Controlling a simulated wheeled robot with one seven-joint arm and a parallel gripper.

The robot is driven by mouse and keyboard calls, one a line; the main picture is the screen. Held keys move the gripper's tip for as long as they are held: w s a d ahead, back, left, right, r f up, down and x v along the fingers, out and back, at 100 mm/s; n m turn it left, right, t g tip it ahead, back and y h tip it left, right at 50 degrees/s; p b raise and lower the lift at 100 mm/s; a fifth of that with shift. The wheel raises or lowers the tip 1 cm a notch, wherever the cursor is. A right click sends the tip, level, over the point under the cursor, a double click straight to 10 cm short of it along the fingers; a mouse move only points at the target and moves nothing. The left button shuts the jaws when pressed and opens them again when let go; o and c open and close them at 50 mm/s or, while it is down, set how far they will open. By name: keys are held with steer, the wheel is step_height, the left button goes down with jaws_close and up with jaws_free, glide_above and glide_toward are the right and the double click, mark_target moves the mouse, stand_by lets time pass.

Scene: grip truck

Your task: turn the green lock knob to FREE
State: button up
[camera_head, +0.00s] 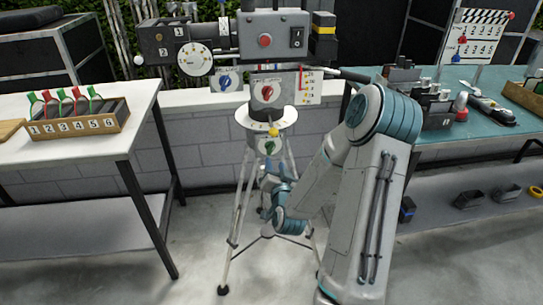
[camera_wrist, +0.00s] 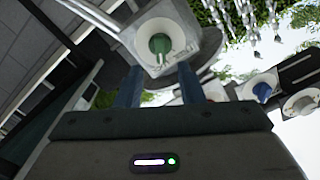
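The green lock knob (camera_head: 269,147) sits on a pale plate low on the tripod head, just under the round white collar. In the wrist view the green knob (camera_wrist: 160,44) shows on its white round dial, beyond and between my fingertips. My gripper (camera_head: 272,170) is just below the knob in the head view. In the wrist view my gripper (camera_wrist: 160,78) has its two blue fingers spread, with nothing between them. The fingers look apart from the knob. The dial's markings are too small to read.
A red knob (camera_head: 267,92) and a blue knob (camera_head: 225,82) sit higher on the rig. Tripod legs (camera_head: 241,205) spread below. A white table (camera_head: 75,150) with a numbered wooden box (camera_head: 78,122) stands left. A teal bench (camera_head: 470,130) with tools stands right.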

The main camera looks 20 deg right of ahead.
mark_target(271, 151)
steer(key=x, duration=0.8)
steer(key=shift+f, duration=0.1)
steer(key=c, duration=0.6)
